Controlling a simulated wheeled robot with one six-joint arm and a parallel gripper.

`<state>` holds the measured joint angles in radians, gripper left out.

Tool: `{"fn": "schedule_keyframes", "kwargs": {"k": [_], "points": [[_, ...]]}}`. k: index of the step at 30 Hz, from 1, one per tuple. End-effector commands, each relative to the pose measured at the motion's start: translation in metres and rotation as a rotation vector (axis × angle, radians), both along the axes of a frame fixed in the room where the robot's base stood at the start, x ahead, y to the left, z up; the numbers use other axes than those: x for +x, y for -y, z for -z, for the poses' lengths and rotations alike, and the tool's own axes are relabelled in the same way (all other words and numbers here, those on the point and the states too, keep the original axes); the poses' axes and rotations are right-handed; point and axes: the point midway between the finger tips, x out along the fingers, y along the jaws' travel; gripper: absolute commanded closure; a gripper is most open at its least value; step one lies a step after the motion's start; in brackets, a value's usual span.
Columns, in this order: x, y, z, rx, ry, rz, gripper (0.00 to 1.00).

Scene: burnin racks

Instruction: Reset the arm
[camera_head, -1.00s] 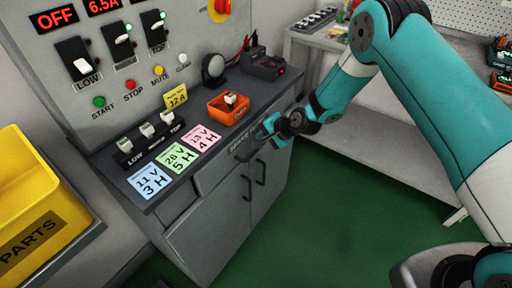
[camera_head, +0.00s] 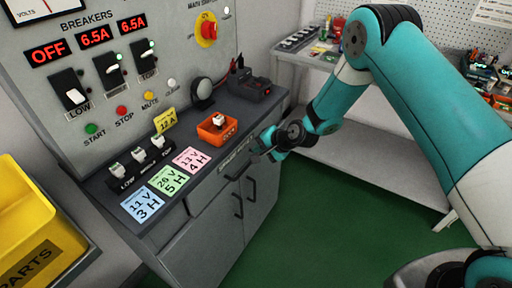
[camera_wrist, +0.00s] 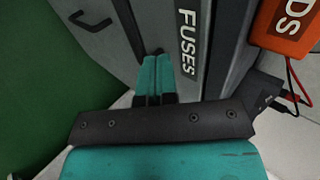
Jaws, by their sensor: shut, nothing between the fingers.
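My arm reaches in from the right in the head view. My gripper (camera_head: 264,148) is at the front edge of the grey cabinet, near its drawer front. In the wrist view its two teal fingers (camera_wrist: 154,78) lie together, with nothing between them. They point toward the cabinet front beside a strip labelled FUSES (camera_wrist: 187,45). I cannot tell whether they touch the cabinet.
The grey cabinet (camera_head: 205,232) carries an orange tray (camera_head: 208,136), colored cards and a breaker panel (camera_head: 150,35). A yellow parts bin (camera_head: 35,225) is at the left. A shelf unit (camera_head: 380,165) stands behind my arm. Green floor (camera_head: 325,235) is open at lower middle.

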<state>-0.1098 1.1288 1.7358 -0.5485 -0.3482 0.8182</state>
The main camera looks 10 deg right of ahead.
Motion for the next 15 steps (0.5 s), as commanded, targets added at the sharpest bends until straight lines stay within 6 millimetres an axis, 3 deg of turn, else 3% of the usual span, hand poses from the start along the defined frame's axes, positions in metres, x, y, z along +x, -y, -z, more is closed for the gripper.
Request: {"fn": "schedule_keyframes", "kwargs": {"k": [1,4,15], "points": [[-0.004,0.003,-0.014,-0.001,-0.002,-0.003,1.0],[-0.011,0.009,-0.024,-0.002,-0.004,-0.008,1.0],[-0.019,0.02,-0.037,-0.008,-0.003,-0.019,1.0]]}}
